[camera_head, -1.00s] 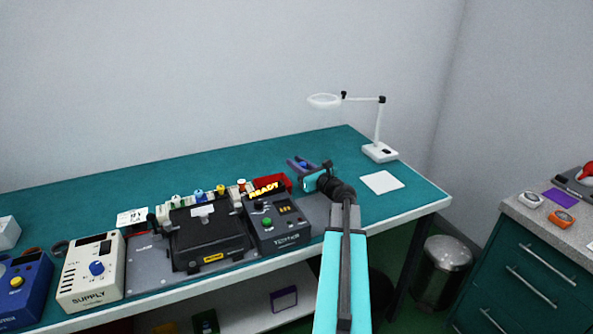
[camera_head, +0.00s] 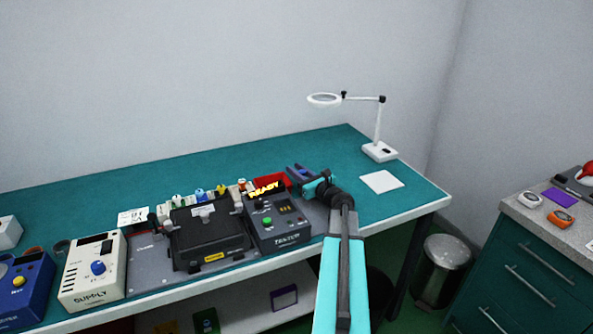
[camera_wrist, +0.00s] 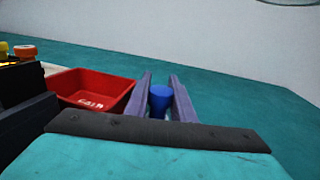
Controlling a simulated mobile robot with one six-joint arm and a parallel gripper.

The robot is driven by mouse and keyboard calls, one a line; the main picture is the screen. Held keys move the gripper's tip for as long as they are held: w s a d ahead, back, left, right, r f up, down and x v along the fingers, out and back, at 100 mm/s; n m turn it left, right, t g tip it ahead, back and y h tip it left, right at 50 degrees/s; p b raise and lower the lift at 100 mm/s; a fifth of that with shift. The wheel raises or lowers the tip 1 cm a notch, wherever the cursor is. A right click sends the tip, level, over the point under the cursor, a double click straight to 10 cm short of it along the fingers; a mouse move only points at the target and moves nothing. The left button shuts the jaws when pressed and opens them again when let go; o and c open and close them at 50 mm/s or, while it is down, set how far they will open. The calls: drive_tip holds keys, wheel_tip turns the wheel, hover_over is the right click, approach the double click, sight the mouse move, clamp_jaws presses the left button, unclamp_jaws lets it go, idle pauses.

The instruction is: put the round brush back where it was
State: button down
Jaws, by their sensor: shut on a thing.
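My gripper (camera_head: 298,172) is over the teal bench, just right of the red bin. In the wrist view its two purple-grey fingers (camera_wrist: 161,98) are closed around a blue round-topped piece (camera_wrist: 160,96). I take this piece to be the round brush; only its blue end shows, and no bristles are visible. Its lower part is hidden behind the dark wrist bar. I cannot tell whether it touches the bench.
The red bin (camera_wrist: 92,88) stands close left of the fingers. A tester box (camera_head: 278,222) and black fixture (camera_head: 208,236) are farther left. A white magnifier lamp (camera_head: 379,152) and white pad (camera_head: 382,182) stand right. The bench behind is clear.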

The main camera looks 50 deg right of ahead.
drive_tip(key=shift+f, duration=0.2)
drive_tip(key=c, duration=1.8)
unclamp_jaws()
drive_tip(key=shift+r, duration=0.25)
drive_tip(key=s, duration=0.4)
drive_tip(key=s+a+b, duration=0.1)
drive_tip(key=s, duration=0.3)
drive_tip(key=s+a+b, duration=0.1)
drive_tip(key=s, duration=0.3)
drive_tip(key=shift+f, duration=0.1)
